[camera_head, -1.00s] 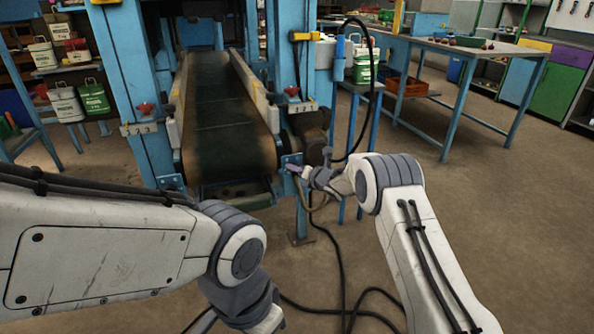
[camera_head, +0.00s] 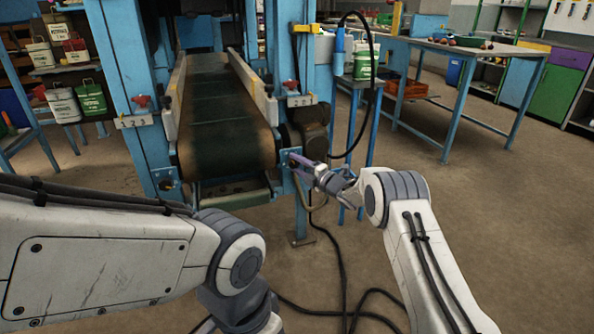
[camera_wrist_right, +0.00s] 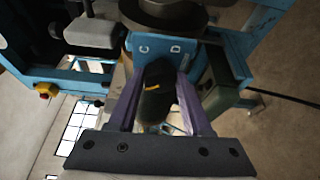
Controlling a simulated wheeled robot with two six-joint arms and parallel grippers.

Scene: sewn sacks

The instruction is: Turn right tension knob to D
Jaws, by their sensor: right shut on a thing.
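The right tension knob (camera_wrist_right: 157,92) is black with a short orange mark and shows in the right wrist view. It sits in front of a blue plate (camera_wrist_right: 165,47) with the letters C and D. The mark lies crosswise; which letter it points to cannot be told. My right gripper (camera_wrist_right: 157,98) has purple fingers on both sides of the knob and is shut on it. In the head view my right gripper (camera_head: 301,164) reaches the blue bracket at the conveyor's lower right corner. My left arm shows at lower left, but its gripper is outside the frame.
The conveyor belt (camera_head: 222,120) runs between blue posts. Red knobs (camera_head: 140,101) with numbered plates sit on both sides. A black cable (camera_head: 340,265) lies on the floor. A blue workbench (camera_head: 470,50) stands at the back right. Floor at the right is open.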

